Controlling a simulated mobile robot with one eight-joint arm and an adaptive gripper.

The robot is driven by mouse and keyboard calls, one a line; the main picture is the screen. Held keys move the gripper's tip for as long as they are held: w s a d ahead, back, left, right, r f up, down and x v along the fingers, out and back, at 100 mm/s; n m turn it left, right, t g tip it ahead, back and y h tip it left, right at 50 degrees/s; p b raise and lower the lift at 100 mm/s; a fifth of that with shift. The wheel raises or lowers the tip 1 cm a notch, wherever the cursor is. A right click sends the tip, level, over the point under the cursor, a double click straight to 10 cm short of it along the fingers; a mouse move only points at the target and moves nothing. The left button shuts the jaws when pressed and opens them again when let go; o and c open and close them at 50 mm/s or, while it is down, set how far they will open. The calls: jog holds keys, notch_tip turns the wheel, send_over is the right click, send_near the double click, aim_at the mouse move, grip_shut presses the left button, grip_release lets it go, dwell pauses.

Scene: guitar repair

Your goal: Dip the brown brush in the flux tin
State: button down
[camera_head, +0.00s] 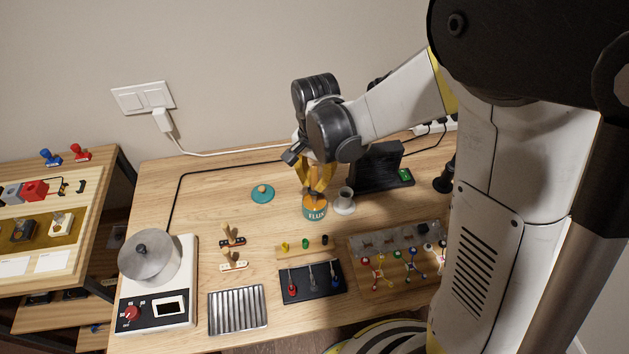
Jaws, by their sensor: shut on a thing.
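The flux tin (315,214), an orange and teal round tin marked FLUX, stands on the workbench near the middle. My gripper (317,186) points down right above it, its yellow fingers shut on the brown brush (315,199). Only a small brown part of the brush shows between the fingers and the tin. Its lower end is at the tin's mouth; I cannot tell how deep it reaches.
Bench left of the lid is clear.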

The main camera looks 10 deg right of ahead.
aim_at(314, 166)
dwell(0.5)
jog(key=shift+r+p, duration=2.65)
jog(key=shift+r, duration=0.9)
